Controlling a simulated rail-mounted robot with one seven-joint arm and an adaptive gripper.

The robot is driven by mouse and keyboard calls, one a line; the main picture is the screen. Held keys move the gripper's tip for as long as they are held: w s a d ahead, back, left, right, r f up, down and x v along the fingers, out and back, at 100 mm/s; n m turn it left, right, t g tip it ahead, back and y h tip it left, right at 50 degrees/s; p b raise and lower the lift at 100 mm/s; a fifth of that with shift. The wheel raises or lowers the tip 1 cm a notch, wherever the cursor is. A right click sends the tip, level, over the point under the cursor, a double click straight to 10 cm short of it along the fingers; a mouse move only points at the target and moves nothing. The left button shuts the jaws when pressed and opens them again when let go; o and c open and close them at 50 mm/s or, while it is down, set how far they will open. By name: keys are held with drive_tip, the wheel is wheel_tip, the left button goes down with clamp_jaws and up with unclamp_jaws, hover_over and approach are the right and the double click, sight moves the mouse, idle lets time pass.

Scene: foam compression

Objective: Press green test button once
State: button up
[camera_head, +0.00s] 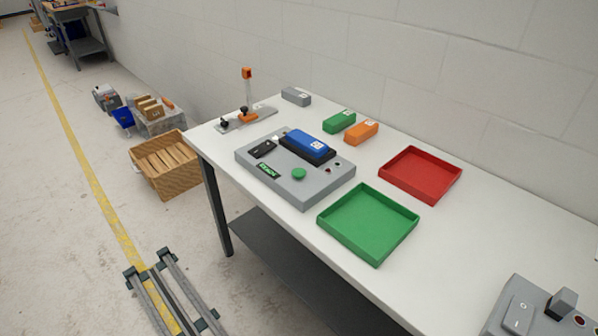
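A grey test device (266,185) lies on the white table. The round green button (299,174) is on its top face, near the front, right of a small dark display with green characters (268,170). A blue block with a white label (307,146) sits in a black holder on the device. A black part (263,149) is on its upper left, and small indicator lights (332,166) are on its right. Nothing covers the green button. My gripper is not in this view.
A green tray (368,252) and a red tray (399,194) stand empty to the right. Green (339,121), orange (360,133) and grey (296,96) blocks lie behind the device. A clamp-like fixture (246,112) is at back left; a grey switch box (519,317) at front right.

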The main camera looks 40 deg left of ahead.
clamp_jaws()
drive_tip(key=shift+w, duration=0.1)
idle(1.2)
